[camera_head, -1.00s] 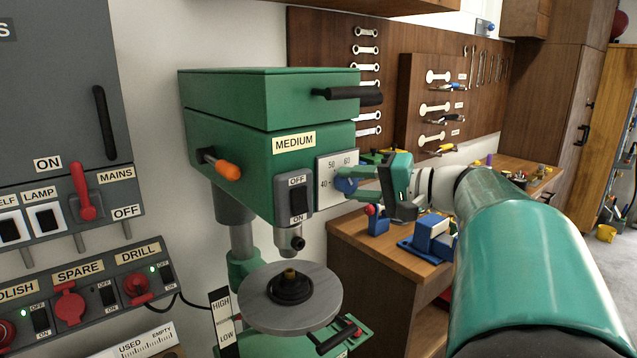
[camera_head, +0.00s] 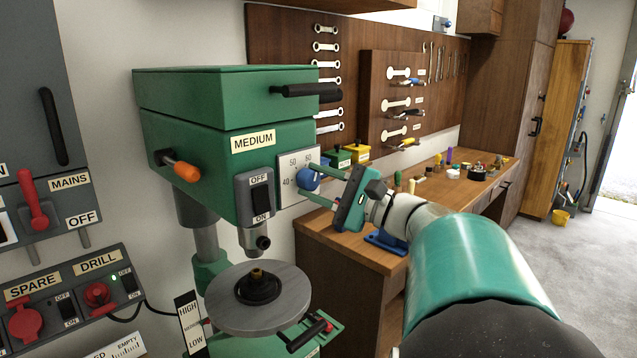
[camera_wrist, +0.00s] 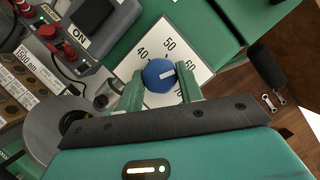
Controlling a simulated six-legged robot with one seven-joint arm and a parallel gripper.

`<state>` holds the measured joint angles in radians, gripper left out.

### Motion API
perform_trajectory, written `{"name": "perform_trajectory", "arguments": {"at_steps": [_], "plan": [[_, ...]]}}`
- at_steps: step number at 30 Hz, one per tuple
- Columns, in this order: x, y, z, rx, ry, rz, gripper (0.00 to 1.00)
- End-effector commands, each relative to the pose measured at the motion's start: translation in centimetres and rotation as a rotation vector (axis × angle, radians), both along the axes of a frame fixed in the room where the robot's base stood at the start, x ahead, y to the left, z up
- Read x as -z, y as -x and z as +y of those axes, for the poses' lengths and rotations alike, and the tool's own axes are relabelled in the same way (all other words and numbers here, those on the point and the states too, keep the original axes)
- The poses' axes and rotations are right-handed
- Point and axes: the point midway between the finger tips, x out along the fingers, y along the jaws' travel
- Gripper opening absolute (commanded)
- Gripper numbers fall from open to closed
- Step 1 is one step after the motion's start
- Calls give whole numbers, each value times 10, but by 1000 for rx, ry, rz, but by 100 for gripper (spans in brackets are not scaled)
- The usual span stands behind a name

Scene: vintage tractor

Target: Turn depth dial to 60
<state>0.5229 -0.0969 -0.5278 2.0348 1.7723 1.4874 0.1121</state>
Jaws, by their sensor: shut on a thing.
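The depth dial is a blue round knob (camera_wrist: 158,75) on a white plate (camera_wrist: 157,44) marked 40, 50 and 60. In the wrist view its white pointer mark lies to the right and slightly up, roughly toward the 60. In the head view the knob (camera_head: 307,180) sits on the right face of the green drill press (camera_head: 228,105). My gripper (camera_wrist: 161,89) is shut on the knob, one finger on each side of it. In the head view my gripper (camera_head: 324,182) reaches the dial from the right and looks tilted. The knob's far side is hidden.
The drill press has a MEDIUM label, a switch (camera_head: 261,198), an orange-tipped lever (camera_head: 185,171) and a round table (camera_head: 225,306) below. A wooden workbench (camera_head: 350,255) stands behind my arm. A tool board (camera_head: 380,45) hangs on the wall. Open floor lies at right.

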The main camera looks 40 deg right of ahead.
Motion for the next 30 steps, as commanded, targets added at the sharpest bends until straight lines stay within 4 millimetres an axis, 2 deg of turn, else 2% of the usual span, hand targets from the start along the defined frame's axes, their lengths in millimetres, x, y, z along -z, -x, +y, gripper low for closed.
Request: {"name": "perform_trajectory", "arguments": {"at_steps": [9,25,26,29,30], "plan": [[0,-1,1,0,-138,4,14],[0,-1,1,0,-165,3,14],[0,-1,1,0,-165,3,38],[0,-1,1,0,-165,3,58],[0,-1,1,0,-165,3,58]]}}
